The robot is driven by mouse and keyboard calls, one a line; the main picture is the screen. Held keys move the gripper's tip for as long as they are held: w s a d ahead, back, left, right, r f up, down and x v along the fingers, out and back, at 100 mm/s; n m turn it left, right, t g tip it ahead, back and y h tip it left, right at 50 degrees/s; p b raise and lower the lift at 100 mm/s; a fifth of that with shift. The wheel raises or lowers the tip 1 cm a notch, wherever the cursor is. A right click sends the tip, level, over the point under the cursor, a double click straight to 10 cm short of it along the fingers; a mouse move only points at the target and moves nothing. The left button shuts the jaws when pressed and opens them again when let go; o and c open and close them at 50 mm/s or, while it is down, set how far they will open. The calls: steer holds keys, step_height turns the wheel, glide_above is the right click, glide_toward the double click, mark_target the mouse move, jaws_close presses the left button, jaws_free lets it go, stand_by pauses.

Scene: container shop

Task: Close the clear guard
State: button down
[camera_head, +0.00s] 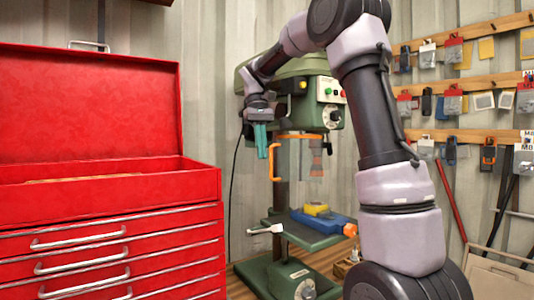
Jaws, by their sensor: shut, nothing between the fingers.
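The clear guard (294,160) is a see-through panel with an orange top edge. It hangs below the head of the green drill press (312,90), around or in front of the orange-brown chuck area. Its orange handle (273,163) stands upright at the panel's left side. How far the guard is swung is hard to tell. My gripper (262,152) has teal fingers pointing down, just left of the handle's top. They are shut with nothing between them. Whether they touch the handle cannot be told.
A blue vise (325,220) with a yellow block (317,210) sits on the press table. A red tool chest (110,220) with its lid up fills the left. Tool racks (470,90) line the right wall. My arm crosses right of the press.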

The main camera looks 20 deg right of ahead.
mark_target(286, 160)
steer(key=s, duration=0.4)
steer(key=shift+s+d+f, duration=0.1)
steer(key=shift+d+f, duration=0.15)
steer(key=shift+f, duration=0.05)
steer(key=shift+s+d, duration=0.1)
steer(key=shift+s+d+n, duration=0.15)
steer(key=shift+s+n, duration=0.15)
